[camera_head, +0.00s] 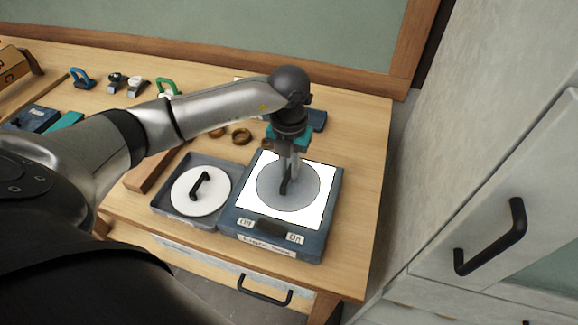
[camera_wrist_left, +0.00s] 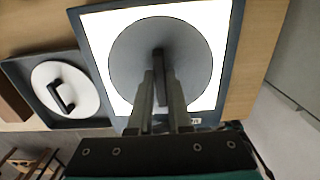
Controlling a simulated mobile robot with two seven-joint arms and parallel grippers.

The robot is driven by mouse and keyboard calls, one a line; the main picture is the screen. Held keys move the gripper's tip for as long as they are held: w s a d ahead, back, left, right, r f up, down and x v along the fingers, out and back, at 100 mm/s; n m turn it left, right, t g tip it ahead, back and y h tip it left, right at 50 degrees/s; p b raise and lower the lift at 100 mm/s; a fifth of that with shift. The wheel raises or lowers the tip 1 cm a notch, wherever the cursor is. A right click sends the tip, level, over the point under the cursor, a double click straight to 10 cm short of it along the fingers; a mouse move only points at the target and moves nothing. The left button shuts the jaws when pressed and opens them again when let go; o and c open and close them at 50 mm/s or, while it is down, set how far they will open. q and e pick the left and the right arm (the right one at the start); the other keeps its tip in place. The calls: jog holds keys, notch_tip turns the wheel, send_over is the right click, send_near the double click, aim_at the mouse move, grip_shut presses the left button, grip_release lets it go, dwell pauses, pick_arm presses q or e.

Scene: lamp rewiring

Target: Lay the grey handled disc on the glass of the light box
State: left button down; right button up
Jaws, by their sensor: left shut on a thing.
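The grey handled disc (camera_head: 309,194) is at the middle of the lit glass (camera_head: 258,219) of the light box (camera_head: 329,219). It also shows in the left wrist view (camera_wrist_left: 196,52), with bright glass around it. I cannot tell whether it touches the glass or is slightly above it. My left gripper (camera_head: 288,180) points down over the disc and is shut on its dark handle (camera_wrist_left: 159,72). The fingers hide part of the handle. My right gripper is in neither view.
A tray (camera_head: 165,207) left of the light box holds a white disc (camera_head: 187,201) with a black handle. Brass rings (camera_head: 241,136) and small tools lie farther back. A cabinet with a black handle (camera_head: 490,237) stands at the right.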

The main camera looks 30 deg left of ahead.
pick_arm(q)
jog(key=shift+f, duration=0.3)
dwell(0.7)
jog(key=shift+c, duration=1.4)
grip_release()
jog(key=shift+r, duration=0.1)
jog(key=shift+r+p, duration=2.95)
jog(key=shift+r, duration=1)
